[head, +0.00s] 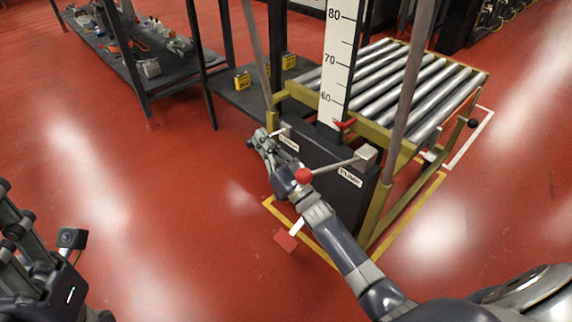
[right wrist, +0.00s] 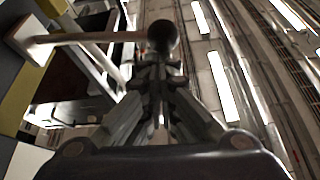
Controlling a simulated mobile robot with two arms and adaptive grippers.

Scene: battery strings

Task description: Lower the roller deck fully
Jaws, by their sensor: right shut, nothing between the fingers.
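The roller deck (head: 418,85) is a yellow frame with silver rollers, at the upper right of the head view. A white scale (head: 339,60) with black numbers stands at its near side, and a red pointer (head: 344,124) sits below the 60 mark. On the dark front panel, a lever with a red ball knob (head: 303,175) points left from a grey block. A second, shorter lever (head: 280,131) is at the panel's left. My right gripper (head: 259,139) is shut and empty close to this second lever. In the right wrist view a dark ball knob (right wrist: 163,36) on a rod lies just beyond its fingertips; contact is unclear.
A red pedal-like plate (head: 286,240) is low in front of the panel. Yellow floor tape (head: 315,243) runs around the base. A dark bench with small items (head: 130,45) and a low table with yellow boxes (head: 242,81) stand behind.

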